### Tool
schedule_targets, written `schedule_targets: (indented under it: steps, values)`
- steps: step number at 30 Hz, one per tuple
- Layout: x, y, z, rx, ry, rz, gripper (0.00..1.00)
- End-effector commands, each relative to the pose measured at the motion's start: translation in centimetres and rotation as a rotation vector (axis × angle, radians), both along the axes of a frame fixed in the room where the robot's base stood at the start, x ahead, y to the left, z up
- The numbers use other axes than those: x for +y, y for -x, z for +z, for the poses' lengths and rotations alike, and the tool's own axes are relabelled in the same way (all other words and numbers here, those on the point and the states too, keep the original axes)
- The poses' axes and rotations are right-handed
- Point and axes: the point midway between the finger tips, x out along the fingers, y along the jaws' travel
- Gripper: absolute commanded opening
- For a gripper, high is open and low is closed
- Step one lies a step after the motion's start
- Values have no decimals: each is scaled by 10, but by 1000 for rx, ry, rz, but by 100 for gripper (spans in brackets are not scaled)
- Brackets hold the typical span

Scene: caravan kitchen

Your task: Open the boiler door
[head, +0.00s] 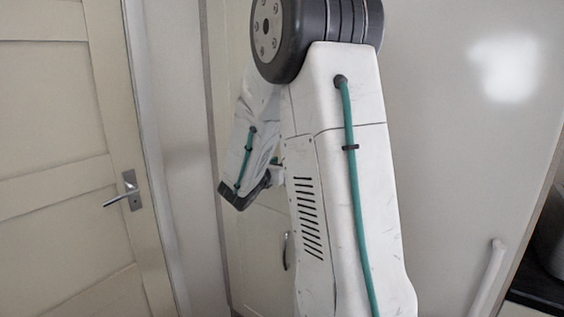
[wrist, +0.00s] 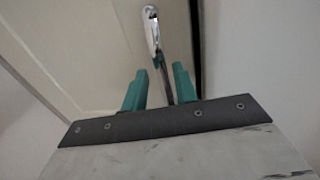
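A cream panelled door (wrist: 85,45) fills much of the wrist view. I take it to be the boiler door, the narrow cream door (head: 255,240) behind my arm in the head view. A long chrome handle (wrist: 152,28) runs down its face and shows between my fingers. My gripper (wrist: 160,82) has two green fingers set apart, one on each side of the handle's lower end in the picture. I cannot tell whether they touch it. In the head view my arm hides most of the gripper, and a curved handle (head: 285,250) shows low on the narrow door.
A cream door with a lever handle (head: 125,192) stands at the left. A large pale panel (head: 455,130) fills the right, with a white bar handle (head: 490,275) low on it. A dark counter edge (head: 538,288) is at the lower right.

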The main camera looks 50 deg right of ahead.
Motion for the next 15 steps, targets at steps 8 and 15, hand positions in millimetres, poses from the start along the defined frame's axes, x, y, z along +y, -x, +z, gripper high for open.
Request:
schedule_targets:
  steps: [8,15]
  values:
    - [-23,-5,0,-1,0,-1,29]
    - [-24,-6,0,-2,0,0,29]
